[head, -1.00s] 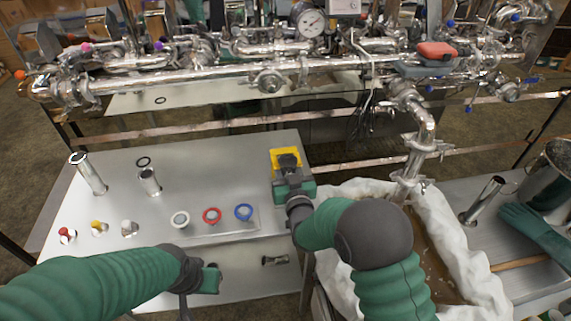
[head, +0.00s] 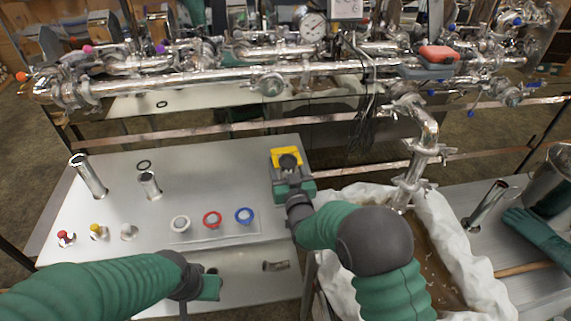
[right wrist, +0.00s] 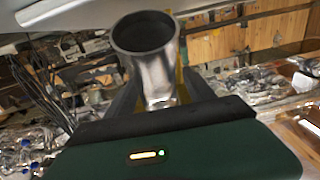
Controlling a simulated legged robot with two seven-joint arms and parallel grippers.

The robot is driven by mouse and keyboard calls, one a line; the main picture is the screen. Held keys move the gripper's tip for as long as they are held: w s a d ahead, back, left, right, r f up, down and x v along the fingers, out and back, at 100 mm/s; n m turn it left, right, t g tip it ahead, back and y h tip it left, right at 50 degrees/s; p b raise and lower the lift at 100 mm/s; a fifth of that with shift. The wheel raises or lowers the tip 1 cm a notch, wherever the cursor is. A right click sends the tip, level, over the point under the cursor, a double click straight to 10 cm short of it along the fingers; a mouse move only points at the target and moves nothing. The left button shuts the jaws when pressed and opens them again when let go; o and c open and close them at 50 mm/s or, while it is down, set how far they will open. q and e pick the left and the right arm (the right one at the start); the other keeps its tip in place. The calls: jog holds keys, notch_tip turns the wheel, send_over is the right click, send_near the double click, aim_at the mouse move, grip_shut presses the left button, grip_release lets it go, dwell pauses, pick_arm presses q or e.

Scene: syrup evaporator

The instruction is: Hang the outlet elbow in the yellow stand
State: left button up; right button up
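The yellow stand (head: 284,151) is at the right back of the grey table. My right gripper (head: 289,172) is right at it and covers its lower part. In the right wrist view a shiny metal elbow (right wrist: 152,72) stands between my right gripper's fingers (right wrist: 162,92), its round dark mouth toward the camera. The fingers look shut on it, with some yellow showing behind. Whether the elbow rests in the stand is hidden. My left gripper (head: 208,287) is over the table's front, its fingers not clear.
Metal tubes (head: 88,176) and several coloured caps (head: 212,220) are on the table's left and middle. The pipe assembly (head: 270,75) runs behind. A cloth-lined trough (head: 440,215) is right of the stand. Bare table lies left of the stand.

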jog(key=shift+f, duration=0.1)
jog(key=shift+s+d+f, duration=0.1)
jog(key=shift+s, duration=0.25)
jog(key=v, duration=1.6)
jog(key=shift+s+b, duration=0.1)
jog(key=shift+b, duration=0.25)
